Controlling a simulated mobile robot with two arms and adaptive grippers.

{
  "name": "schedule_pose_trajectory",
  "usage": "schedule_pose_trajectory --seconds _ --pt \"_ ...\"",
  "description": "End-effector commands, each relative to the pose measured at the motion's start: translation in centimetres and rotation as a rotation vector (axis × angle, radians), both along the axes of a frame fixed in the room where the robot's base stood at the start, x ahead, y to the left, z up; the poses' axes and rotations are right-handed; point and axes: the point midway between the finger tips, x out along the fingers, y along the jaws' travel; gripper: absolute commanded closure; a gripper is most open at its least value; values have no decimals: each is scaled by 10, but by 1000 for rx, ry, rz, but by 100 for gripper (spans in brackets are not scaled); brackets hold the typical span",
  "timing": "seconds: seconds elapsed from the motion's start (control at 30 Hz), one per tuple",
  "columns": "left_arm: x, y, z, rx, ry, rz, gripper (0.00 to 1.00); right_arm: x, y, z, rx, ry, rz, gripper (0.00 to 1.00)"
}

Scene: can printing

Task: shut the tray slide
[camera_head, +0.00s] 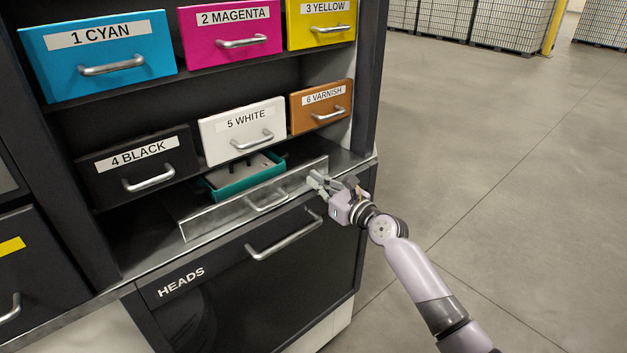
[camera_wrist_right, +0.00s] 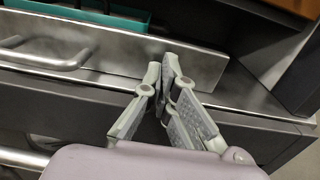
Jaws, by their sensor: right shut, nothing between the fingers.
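The tray slide has a bare metal front panel (camera_head: 215,216) with a bar handle (camera_head: 268,204), standing out on the ledge below the white and black drawers. A teal tray (camera_head: 238,186) with a grey inside sits behind the panel. My right gripper (camera_head: 312,179) is shut and empty, with its fingertips at the right part of the panel. In the right wrist view the fingertips (camera_wrist_right: 171,62) are close against the panel face (camera_wrist_right: 120,52), right of the handle (camera_wrist_right: 48,56); I cannot tell if they touch. My left gripper is out of view.
Above are closed drawers, among them the black (camera_head: 140,168), white (camera_head: 243,130) and varnish (camera_head: 322,105) ones. Below is the dark HEADS drawer (camera_head: 220,275) with its bar handle (camera_head: 284,235). Open grey floor (camera_head: 500,160) lies to the right.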

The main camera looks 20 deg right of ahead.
Motion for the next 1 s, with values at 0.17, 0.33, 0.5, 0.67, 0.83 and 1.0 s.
schedule_pose_trajectory --seconds 0.17,0.33,0.5,0.67,0.83,1.0 --pt "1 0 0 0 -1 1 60 10 4 0 1 0 0 100" --pt "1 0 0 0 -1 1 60 11 4 0 0 0 0 100" --pt "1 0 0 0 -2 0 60 11 4 0 0 0 0 100" --pt "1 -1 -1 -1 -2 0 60 27 10 0 4 -1 -2 100" --pt "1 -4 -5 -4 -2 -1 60 51 19 0 5 -1 -1 100" --pt "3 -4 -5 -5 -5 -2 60 59 22 0 0 -1 0 100"
